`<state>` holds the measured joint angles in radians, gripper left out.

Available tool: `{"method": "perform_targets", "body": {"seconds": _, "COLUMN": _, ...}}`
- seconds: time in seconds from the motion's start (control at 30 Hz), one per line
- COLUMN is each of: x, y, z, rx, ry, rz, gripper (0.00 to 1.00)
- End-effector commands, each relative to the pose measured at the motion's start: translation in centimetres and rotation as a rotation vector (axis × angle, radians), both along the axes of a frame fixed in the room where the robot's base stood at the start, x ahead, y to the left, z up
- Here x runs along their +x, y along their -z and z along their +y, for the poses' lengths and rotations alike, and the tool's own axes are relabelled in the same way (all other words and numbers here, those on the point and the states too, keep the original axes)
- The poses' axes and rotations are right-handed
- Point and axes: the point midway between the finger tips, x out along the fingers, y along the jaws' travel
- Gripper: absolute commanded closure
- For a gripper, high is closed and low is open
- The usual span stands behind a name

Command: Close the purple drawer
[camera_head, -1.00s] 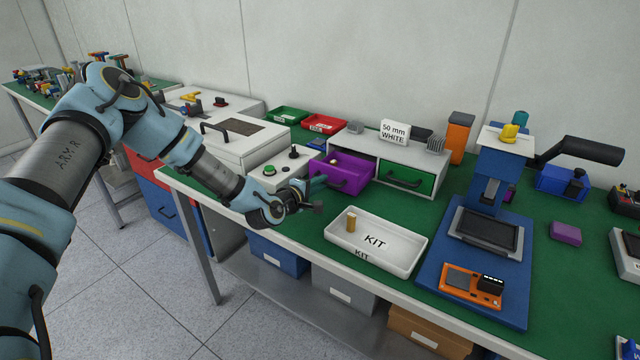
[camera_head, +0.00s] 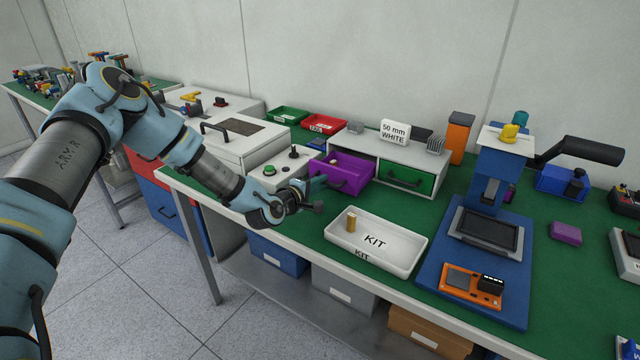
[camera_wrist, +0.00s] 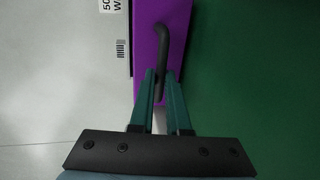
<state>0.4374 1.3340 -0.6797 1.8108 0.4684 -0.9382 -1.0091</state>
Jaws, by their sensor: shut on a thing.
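The purple drawer (camera_head: 352,174) is pulled out from the left bay of the small grey cabinet (camera_head: 392,148). A small light-coloured item shows inside it near the back. In the wrist view the purple drawer front (camera_wrist: 178,14) has a dark bar handle (camera_wrist: 164,48). My gripper (camera_wrist: 161,75) has its two green fingers shut on that handle, one on each side. In the head view my gripper (camera_head: 314,196) is at the drawer's front left, and its fingertips are partly hard to make out.
A green drawer (camera_head: 407,178) sits shut in the right bay. A white KIT tray (camera_head: 375,242) with a small tan cylinder (camera_head: 351,222) stands in front. A grey button box (camera_head: 280,170) is close to my wrist. A blue press (camera_head: 486,215) stands to the right.

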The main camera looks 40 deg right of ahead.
Motion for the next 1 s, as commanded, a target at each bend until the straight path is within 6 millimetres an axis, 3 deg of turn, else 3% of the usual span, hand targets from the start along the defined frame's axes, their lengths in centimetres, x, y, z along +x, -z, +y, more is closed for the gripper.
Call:
{"method": "perform_targets", "body": {"seconds": 0.17, "x": 0.4, "y": 0.4, "z": -1.2, "rx": -0.003, "ry": -0.001, "rz": -0.005, "gripper": 1.00}}
{"method": "perform_targets", "body": {"seconds": 0.7, "x": 2.9, "y": 0.6, "z": -10.7, "rx": -0.001, "ry": -0.001, "rz": -0.004, "gripper": 1.00}}
{"method": "perform_targets", "body": {"seconds": 0.93, "x": 3.1, "y": 0.2, "z": -11.3, "rx": 0.003, "ry": -0.002, "rz": 0.000, "gripper": 1.00}}
{"method": "perform_targets", "body": {"seconds": 0.97, "x": 3.1, "y": 0.2, "z": -11.3, "rx": 0.003, "ry": -0.002, "rz": 0.000, "gripper": 0.84}}
{"method": "perform_targets", "body": {"seconds": 1.0, "x": 3.1, "y": 0.2, "z": -11.3, "rx": 0.003, "ry": -0.002, "rz": 0.000, "gripper": 0.80}}
